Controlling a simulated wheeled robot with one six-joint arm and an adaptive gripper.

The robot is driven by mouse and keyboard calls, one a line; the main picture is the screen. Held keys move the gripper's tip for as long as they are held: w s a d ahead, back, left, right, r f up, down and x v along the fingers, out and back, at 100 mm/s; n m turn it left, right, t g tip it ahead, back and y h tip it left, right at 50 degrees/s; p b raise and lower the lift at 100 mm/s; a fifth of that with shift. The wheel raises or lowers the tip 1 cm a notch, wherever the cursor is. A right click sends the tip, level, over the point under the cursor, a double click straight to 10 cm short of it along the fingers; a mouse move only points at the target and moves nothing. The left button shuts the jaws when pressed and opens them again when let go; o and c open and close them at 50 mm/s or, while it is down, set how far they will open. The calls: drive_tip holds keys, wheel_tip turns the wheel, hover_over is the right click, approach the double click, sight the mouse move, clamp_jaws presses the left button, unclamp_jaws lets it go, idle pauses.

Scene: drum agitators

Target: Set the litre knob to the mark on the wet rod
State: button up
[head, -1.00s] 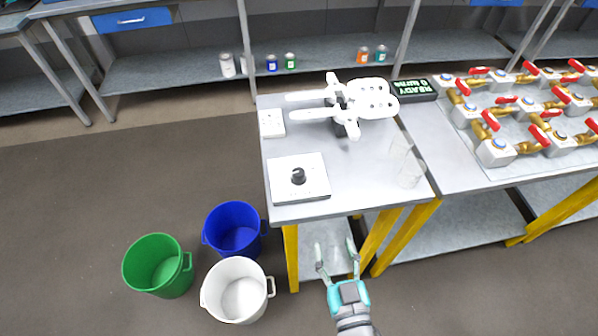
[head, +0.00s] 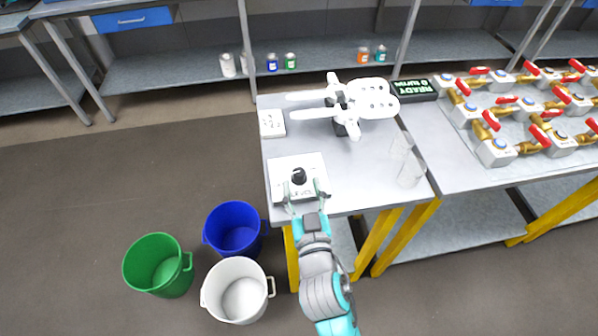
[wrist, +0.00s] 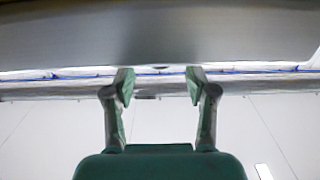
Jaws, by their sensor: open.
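A black round knob (head: 299,176) sits on a white panel (head: 283,192) at the front left of the grey table. Any scale marks around it are too small to read. My gripper (head: 304,190) is open and empty, at the panel's front part just short of the knob, its fingers partly covering the panel. In the wrist view my gripper (wrist: 160,86) has its two fingers apart with nothing between them; the knob does not show there. I cannot make out a wet rod or a mark on one.
A white apparatus with long arms (head: 345,103) stands at the table's back, beside a black display (head: 414,90). Clear vessels (head: 411,174) stand at the right. Brass valves with red handles (head: 495,150) fill the right table. Blue (head: 233,228), green (head: 158,264) and white (head: 238,290) buckets stand on the floor.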

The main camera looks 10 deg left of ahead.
sight(300, 179)
drive_tip(key=shift+x, duration=2.35)
clamp_jaws()
